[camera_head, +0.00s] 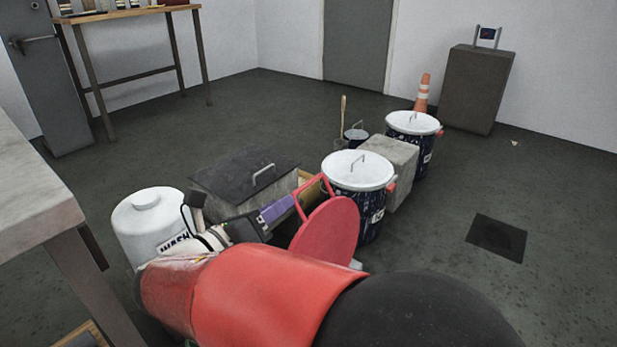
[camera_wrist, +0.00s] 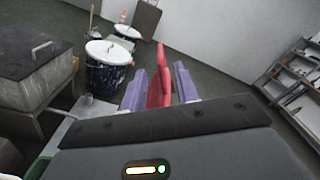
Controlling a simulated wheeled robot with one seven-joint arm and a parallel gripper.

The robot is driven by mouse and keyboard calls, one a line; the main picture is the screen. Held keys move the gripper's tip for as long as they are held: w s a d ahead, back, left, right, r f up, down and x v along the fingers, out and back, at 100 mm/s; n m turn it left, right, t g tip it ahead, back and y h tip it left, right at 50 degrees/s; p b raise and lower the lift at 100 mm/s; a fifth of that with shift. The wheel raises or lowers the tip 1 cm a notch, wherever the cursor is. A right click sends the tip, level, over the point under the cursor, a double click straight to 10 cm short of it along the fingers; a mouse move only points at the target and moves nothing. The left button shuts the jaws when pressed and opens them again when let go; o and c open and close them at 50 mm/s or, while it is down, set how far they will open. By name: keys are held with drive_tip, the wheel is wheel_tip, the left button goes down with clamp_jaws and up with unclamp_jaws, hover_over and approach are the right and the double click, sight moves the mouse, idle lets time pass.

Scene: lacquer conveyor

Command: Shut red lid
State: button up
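The red lid (camera_head: 325,232) is a round disc with a loop handle on its upper left side. It stands tilted up on edge, close in front of my gripper (camera_head: 282,206). In the wrist view the lid (camera_wrist: 158,90) shows nearly edge-on between the two purple fingers of my gripper (camera_wrist: 160,82). Whether the fingers press on the lid or its handle cannot be told. The container under the lid is mostly hidden behind my red arm and the lid.
A dark-lidded grey box (camera_head: 245,178) and a white drum (camera_head: 150,225) stand at left. White-lidded bins (camera_head: 358,170) and (camera_head: 414,123), with a grey block (camera_head: 390,165) between them, stand beyond the lid. A table edge (camera_head: 35,195) is at far left. Floor at right is clear.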

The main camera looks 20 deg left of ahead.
sight(301, 187)
drive_tip(key=x, duration=0.7)
drive_tip(key=shift+w+b, duration=0.2)
drive_tip(key=shift+b, duration=0.2)
clamp_jaws()
